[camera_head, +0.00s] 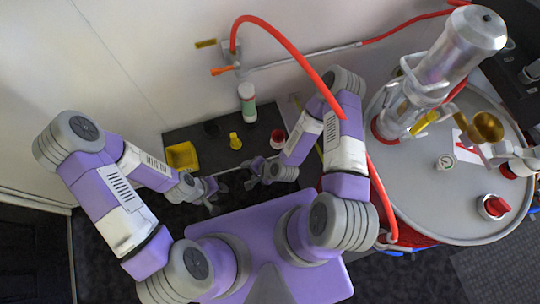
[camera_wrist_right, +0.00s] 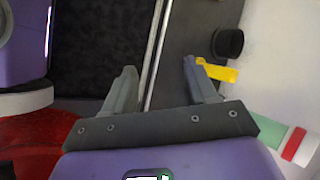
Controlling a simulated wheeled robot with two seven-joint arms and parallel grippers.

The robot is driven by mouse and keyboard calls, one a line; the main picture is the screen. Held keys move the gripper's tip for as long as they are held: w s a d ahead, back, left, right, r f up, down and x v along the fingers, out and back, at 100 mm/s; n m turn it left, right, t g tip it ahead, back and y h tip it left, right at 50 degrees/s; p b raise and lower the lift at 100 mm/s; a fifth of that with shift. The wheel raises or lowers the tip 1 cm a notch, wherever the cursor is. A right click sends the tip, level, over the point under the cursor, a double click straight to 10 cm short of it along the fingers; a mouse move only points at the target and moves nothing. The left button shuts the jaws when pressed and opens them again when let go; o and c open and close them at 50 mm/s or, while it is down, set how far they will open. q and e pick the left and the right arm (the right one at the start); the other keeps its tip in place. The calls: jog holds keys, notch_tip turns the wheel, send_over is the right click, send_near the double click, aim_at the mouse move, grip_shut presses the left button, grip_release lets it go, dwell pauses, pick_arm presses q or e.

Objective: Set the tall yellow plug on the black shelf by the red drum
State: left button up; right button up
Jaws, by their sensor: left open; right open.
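The tall yellow plug (camera_head: 235,141) stands on the black shelf (camera_head: 215,148), between a yellow bin and a red-capped item. In the right wrist view the plug (camera_wrist_right: 222,71) shows just beyond one finger of my right gripper (camera_wrist_right: 159,66); that finger hides part of it, and contact cannot be told. My right gripper (camera_head: 248,184) is open and empty near the shelf's front edge. My left gripper (camera_head: 216,190) is open, left of the right one, in front of the shelf. The red drum (camera_head: 414,239) with its grey lid stands right of the shelf.
A yellow bin (camera_head: 182,157), a white-green bottle (camera_head: 247,103), a red-capped item (camera_head: 278,139) and a dark round piece (camera_wrist_right: 228,42) surround the plug. A red hose (camera_head: 290,52) arches over my right arm. A silver cylinder (camera_head: 463,45) stands on the drum lid.

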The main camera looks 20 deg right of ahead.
jog(key=s+d+r+n+g+h, duration=0.1)
jog(key=s+d+r+n+g, duration=0.3)
jog(key=n, duration=0.5)
jog(key=shift+s+d+r, duration=0.5)
jog(key=shift+s+d, duration=0.3)
jog(key=shift+d, duration=0.2)
